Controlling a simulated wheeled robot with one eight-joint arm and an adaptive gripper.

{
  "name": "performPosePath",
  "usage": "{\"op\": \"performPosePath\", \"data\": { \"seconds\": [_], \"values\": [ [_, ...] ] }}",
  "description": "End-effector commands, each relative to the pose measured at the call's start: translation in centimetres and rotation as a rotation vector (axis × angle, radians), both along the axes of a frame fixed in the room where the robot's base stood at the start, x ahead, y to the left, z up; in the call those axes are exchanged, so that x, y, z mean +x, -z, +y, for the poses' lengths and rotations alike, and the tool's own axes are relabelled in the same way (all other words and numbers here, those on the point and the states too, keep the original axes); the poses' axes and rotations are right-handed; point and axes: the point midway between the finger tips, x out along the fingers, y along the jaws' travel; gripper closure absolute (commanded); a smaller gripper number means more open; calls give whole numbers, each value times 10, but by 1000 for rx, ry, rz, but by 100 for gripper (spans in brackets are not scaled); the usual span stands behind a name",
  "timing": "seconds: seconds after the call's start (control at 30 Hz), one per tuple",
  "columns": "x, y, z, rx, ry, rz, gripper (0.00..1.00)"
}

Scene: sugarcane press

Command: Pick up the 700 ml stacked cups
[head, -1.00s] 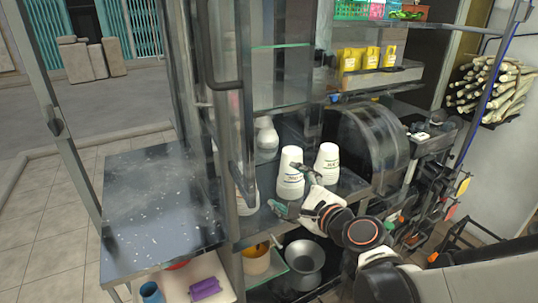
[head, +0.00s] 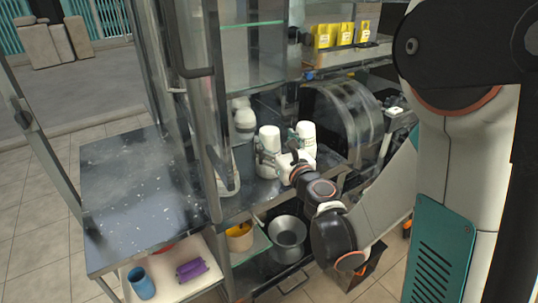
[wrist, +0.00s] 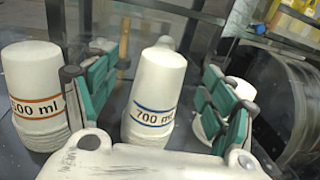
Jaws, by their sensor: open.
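The 700 ml stacked cups (wrist: 153,98), upside down and white with a blue-lined label, stand upright between the two green-padded fingers of my gripper (wrist: 158,92) in the wrist view. A gap shows on each side, and the gripper is open. In the head view the same stack (head: 269,138) stands on the counter, its lower part partly hidden by my gripper (head: 282,160). An orange-labelled stack (wrist: 32,90) stands left of the left finger. Another white stack (wrist: 240,88) is partly hidden behind the right finger; it also shows in the head view (head: 306,135).
A glass door and metal frame (head: 205,130) stand left of the stacks. A clear drum-shaped cover (head: 345,115) is at the right. White containers (head: 244,120) stand behind. A metal pot (head: 287,238) sits below the counter.

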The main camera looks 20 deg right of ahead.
Motion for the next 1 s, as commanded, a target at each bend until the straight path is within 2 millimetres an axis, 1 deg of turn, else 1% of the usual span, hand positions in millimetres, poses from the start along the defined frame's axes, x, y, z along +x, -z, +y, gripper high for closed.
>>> {"op": "performPosePath", "data": {
  "seconds": [0.23,0.4,0.5,0.63,0.83,0.87,0.9,0.97,1.0],
  "values": [
    [17,0,1,-1,0,0,23],
    [43,0,0,-1,0,0,23],
    [54,-1,1,-1,0,0,23],
    [60,-2,2,-1,1,0,23],
    [60,-2,2,-1,1,0,23],
    [60,-2,2,-1,1,0,30],
    [60,-2,2,-1,1,0,39],
    [60,-2,2,-1,0,0,53],
    [60,-2,2,-1,0,0,62]
  ]
}}
